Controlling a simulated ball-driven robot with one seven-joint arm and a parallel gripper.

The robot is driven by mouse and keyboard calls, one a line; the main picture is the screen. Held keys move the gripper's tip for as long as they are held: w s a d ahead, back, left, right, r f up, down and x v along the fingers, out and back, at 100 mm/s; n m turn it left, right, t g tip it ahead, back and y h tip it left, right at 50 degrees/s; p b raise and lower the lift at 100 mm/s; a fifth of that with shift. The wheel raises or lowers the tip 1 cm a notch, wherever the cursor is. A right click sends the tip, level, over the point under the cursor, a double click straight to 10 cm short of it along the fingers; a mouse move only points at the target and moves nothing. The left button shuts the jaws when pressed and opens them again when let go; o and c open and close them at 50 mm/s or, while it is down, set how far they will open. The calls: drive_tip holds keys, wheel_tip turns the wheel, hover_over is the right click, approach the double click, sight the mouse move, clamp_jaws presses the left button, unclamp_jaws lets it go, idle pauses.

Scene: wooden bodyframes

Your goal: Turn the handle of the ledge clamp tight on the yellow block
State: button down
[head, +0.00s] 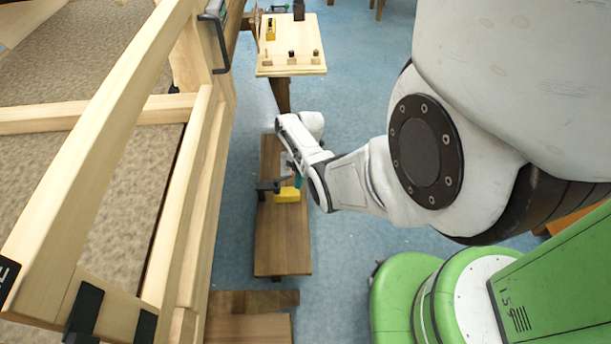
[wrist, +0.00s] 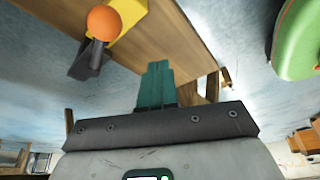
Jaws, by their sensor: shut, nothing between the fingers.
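The yellow block (head: 287,195) sits at the middle of a brown wooden ledge (head: 283,245), with the black ledge clamp (head: 267,187) against it. In the wrist view the yellow block (wrist: 129,14) is at the top, partly cut off, next to the dark clamp (wrist: 86,62). An orange ball knob (wrist: 103,22) shows on the clamp there. My gripper (wrist: 155,70) has teal fingers, shut and empty, to the right of the knob in the wrist view and apart from it. In the head view my gripper (head: 298,180) is beside the block, partly hidden by my arm.
A large wooden frame (head: 185,200) stands close along the left side of the ledge. A pale wooden table (head: 291,60) with small pegs and a yellow tool (head: 271,28) is at the back. Brown planks (head: 250,325) are in front.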

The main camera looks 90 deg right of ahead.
drive_tip(key=w+d+r+p, duration=0.1)
drive_tip(key=d+r+p, duration=0.1)
drive_tip(key=r, duration=0.7)
drive_tip(key=shift+d, duration=0.7)
